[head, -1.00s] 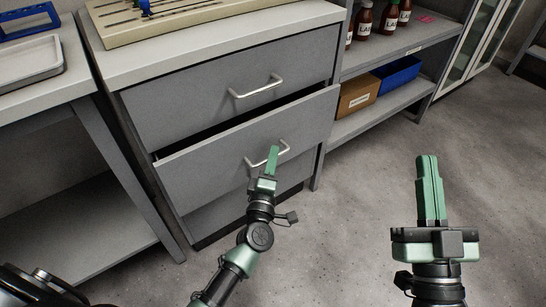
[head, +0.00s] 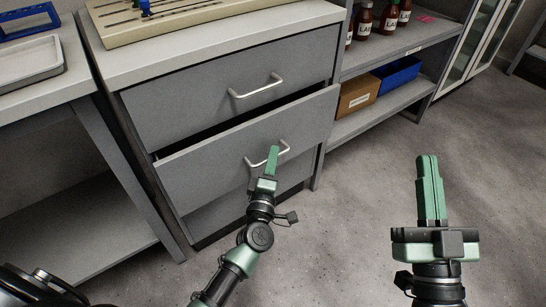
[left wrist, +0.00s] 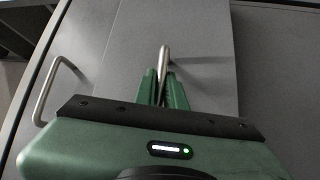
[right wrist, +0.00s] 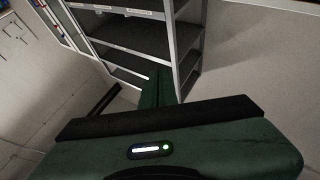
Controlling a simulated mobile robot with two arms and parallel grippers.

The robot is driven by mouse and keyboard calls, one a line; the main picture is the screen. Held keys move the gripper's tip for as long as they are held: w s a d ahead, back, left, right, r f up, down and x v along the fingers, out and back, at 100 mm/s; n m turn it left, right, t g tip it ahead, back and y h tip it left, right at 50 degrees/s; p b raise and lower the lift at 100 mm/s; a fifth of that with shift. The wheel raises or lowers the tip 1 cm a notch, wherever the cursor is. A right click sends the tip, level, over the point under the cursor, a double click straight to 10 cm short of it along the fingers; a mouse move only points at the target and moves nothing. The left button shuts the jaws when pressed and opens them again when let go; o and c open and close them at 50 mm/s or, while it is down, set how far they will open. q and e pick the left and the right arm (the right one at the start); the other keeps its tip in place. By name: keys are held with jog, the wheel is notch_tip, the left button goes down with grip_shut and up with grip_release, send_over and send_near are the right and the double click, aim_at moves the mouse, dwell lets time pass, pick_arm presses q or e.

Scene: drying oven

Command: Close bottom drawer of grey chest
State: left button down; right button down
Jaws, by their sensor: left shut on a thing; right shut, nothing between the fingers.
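The grey chest (head: 230,52) stands ahead with its top drawer (head: 200,101) flush. The bottom drawer (head: 205,168) is pulled part-way out, with a dark gap above its front. Its bar handle (head: 284,150) also shows in the left wrist view (left wrist: 165,58). My left gripper (head: 272,158) is at this handle, and in the left wrist view its green fingers (left wrist: 163,88) are shut around the handle's bar. My right gripper (head: 429,165) is shut and empty, held over the floor to the right of the chest.
A grey bench with a metal tray (head: 28,62) is at the left. An open shelf (head: 395,96) right of the chest holds brown bottles (head: 388,16), a cardboard box (head: 358,97) and a blue bin (head: 398,75). The floor (head: 350,220) before the chest is clear.

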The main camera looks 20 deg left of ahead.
aim_at(263, 150)
pick_arm(q)
jog(key=shift+f, duration=0.1)
jog(key=w+a, duration=0.2)
jog(key=a, duration=0.1)
jog(key=shift+w+a, duration=0.25)
jog(key=shift+w, duration=0.1)
jog(key=c, duration=1.5)
grip_release()
jog(key=shift+a, duration=0.15)
pick_arm(e)
jog(key=shift+s+r+t, duration=0.25)
jog(key=shift+r+t, duration=0.15)
jog(key=shift+r, duration=0.05)
